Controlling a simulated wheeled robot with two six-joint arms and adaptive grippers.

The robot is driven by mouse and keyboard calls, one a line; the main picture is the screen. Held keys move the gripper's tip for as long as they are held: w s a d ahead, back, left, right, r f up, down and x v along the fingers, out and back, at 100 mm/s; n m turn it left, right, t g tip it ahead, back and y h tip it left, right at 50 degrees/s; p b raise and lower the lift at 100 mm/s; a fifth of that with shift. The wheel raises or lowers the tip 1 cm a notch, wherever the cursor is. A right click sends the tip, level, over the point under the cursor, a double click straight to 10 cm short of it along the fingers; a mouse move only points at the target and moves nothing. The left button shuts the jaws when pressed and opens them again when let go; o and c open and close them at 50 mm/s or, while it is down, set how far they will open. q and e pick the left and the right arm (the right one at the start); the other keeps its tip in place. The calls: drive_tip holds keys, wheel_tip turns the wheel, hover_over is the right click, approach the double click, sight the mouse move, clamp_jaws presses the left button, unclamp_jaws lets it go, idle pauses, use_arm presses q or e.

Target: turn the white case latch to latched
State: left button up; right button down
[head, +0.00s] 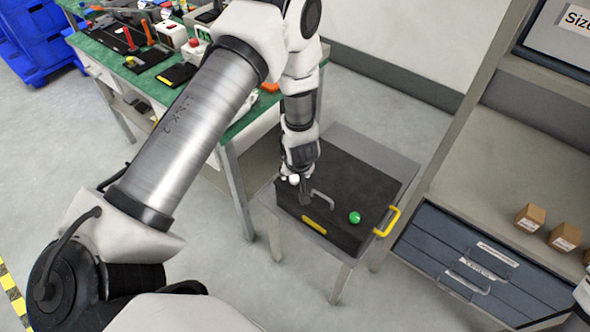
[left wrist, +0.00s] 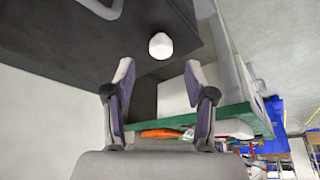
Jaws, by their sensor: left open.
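The white case latch is a small white knob (left wrist: 160,45) on the dark case, just beyond my left fingertips in the left wrist view. In the head view the white latch (head: 294,179) shows at the case's left end, close beside my gripper. My left gripper (left wrist: 160,78) is open, its two fingers apart with nothing between them. In the head view my left gripper (head: 304,192) is over the left part of the black case (head: 350,180) and partly covers it. The latch's turned position cannot be made out.
The case has a green knob (head: 355,217), a grey handle (head: 322,198) and a yellow label (head: 318,225). It lies on a grey stand (head: 395,160) with a yellow handle (head: 388,220). A green workbench (head: 250,112) stands left; drawers (head: 455,265) and small boxes are right.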

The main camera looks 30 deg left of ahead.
use_arm(q)
drive_tip(key=v, duration=0.7)
drive_tip(key=shift+s+d+r, duration=0.1)
drive_tip(key=shift+r, duration=0.05)
drive_tip(key=s+f+m+g, duration=0.2)
drive_tip(key=s+f, duration=0.4)
drive_tip(key=s, duration=0.3)
drive_tip(key=s+f+m+g, duration=0.2)
drive_tip(key=s+f, duration=0.4)
drive_tip(key=s, duration=0.4)
drive_tip(key=s+d+m+h, duration=0.2)
drive_tip(key=s+d+m, duration=0.1)
drive_tip(key=s+d, duration=0.2)
drive_tip(key=shift+s+f+m+t+h, duration=0.25)
drive_tip(key=shift+s+m+t+h, duration=0.05)
drive_tip(key=shift+m+h, duration=0.1)
drive_tip(key=shift+a, duration=0.1)
